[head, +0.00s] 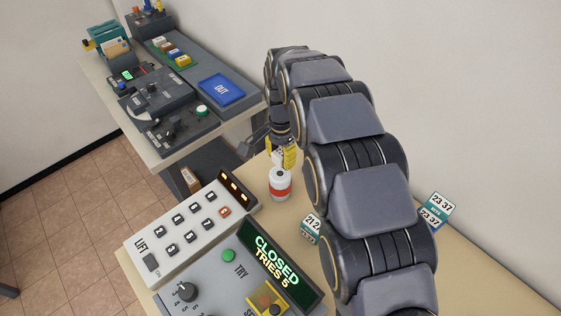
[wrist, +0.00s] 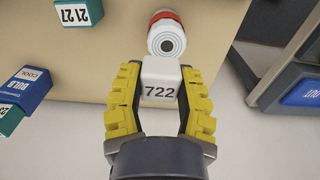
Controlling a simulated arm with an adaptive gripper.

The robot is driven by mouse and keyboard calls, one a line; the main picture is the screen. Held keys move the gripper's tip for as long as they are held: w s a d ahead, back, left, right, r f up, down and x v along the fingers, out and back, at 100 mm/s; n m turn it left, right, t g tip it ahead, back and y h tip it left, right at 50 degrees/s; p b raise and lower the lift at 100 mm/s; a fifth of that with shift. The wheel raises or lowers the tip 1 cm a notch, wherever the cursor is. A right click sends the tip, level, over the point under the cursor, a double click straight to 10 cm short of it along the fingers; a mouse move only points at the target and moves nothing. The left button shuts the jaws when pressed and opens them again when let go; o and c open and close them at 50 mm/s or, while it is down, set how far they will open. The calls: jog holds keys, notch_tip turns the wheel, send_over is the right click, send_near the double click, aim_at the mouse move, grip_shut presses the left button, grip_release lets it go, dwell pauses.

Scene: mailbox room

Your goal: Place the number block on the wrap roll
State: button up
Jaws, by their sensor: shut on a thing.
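The number block (wrist: 160,82) is a white block marked 722. My gripper (wrist: 160,88) is shut on it, with a yellow finger pad at each side. The wrap roll (wrist: 166,36) is white with a red band and dark rings on its end face, just beyond the block in the wrist view. In the head view the wrap roll (head: 280,186) stands upright on the beige table, and my gripper (head: 286,156) is just above it. My fingers mostly hide the block there. The exact gap between block and roll cannot be told.
A keypad panel (head: 190,232) and a console with a CLOSED display (head: 272,262) stand in front of the roll. A grey bench with a blue OUT tray (head: 221,89) is at the back left.

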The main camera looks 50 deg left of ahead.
aim_at(280, 173)
jog(key=shift+w+a+f, duration=0.3)
jog(key=shift+a+f, duration=0.15)
jog(key=shift+f, duration=1.8)
jog(key=shift+f, duration=0.1)
jog(key=o, duration=0.9)
jog(key=shift+c, duration=0.2)
notch_tip(280, 173, up, 12)
jog(key=shift+r, duration=0.1)
